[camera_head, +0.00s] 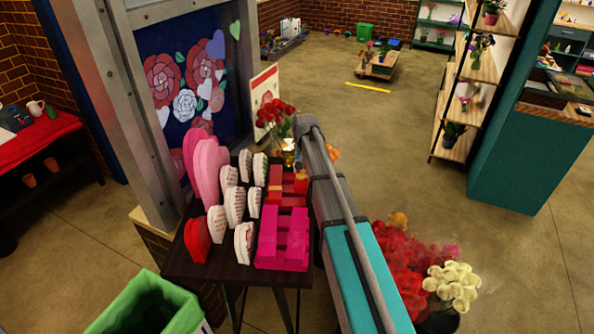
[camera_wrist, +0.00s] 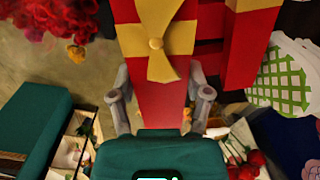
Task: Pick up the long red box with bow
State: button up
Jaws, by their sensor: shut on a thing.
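The long red box (camera_wrist: 157,95) with a gold bow fills the upper middle of the wrist view. My gripper (camera_wrist: 160,100) is shut on it, with one grey finger against each side. Whether the box still touches what is under it cannot be told. In the head view, red boxes with gold ribbon (camera_head: 275,184) show on the dark table, partly hidden by my arm. My gripper itself is hidden behind the arm there.
The dark table (camera_head: 205,270) also carries pink boxes (camera_head: 284,238), white heart boxes (camera_head: 235,206) and a flower vase (camera_head: 289,152). Another red box (camera_wrist: 250,45) stands close beside the held one. Flower bunches (camera_head: 450,285) stand right of my arm. Open floor (camera_head: 400,150) lies beyond.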

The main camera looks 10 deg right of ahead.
jog(key=s+d+r+p, duration=0.2)
jog(key=d+r+p, duration=0.3)
jog(key=d, duration=0.6)
jog(key=shift+r+p, duration=0.3)
jog(key=shift+r, duration=0.45)
jog(key=shift+f, duration=0.15)
